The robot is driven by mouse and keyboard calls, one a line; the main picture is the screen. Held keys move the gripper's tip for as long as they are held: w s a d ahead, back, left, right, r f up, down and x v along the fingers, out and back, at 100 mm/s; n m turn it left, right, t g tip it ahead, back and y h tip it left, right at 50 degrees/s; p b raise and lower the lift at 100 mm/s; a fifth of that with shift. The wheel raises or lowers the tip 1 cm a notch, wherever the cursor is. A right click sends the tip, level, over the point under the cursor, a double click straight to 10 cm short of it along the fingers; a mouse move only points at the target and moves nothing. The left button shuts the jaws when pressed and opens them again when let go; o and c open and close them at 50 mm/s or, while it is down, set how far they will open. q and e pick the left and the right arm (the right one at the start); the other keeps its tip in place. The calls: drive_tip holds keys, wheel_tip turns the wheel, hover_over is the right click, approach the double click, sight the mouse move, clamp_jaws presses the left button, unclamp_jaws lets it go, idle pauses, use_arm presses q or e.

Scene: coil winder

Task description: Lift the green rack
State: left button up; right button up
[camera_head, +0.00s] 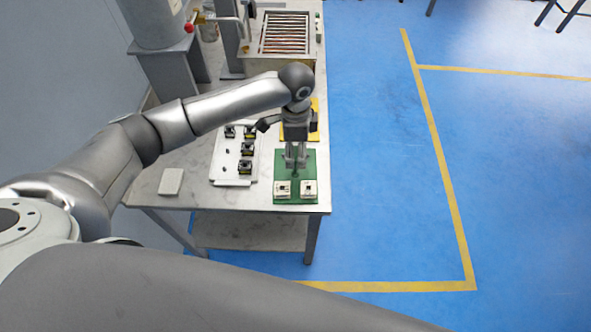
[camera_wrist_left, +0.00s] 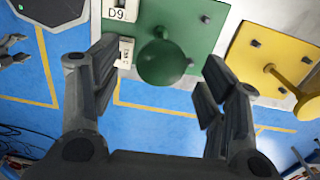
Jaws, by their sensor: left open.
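The green rack (camera_head: 296,167) lies flat on the near right corner of the metal table. It carries two white blocks at its near end, one (camera_head: 283,189) on the left and one (camera_head: 309,188) on the right. In the left wrist view the rack (camera_wrist_left: 205,32) has a round green knob (camera_wrist_left: 165,63) on a stem. My left gripper (camera_head: 296,162) points down over the rack. Its jaws (camera_wrist_left: 160,75) are open and empty, with the knob showing between and beyond the fingers. A grey gripper-like shape (camera_wrist_left: 12,50), probably my right gripper, shows at the left edge.
A yellow rack (camera_wrist_left: 262,58) with its own knob stands beside the green one, farther along the table. A pale tray (camera_head: 230,172) with several black and yellow parts lies to the left. A small light box (camera_head: 171,182) sits near the table's left edge. Blue floor is clear on the right.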

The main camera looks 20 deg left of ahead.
sight(295, 165)
use_arm(q)
drive_tip(key=shift+f, duration=1.45)
drive_tip(key=shift+w+r, duration=0.1)
clamp_jaws()
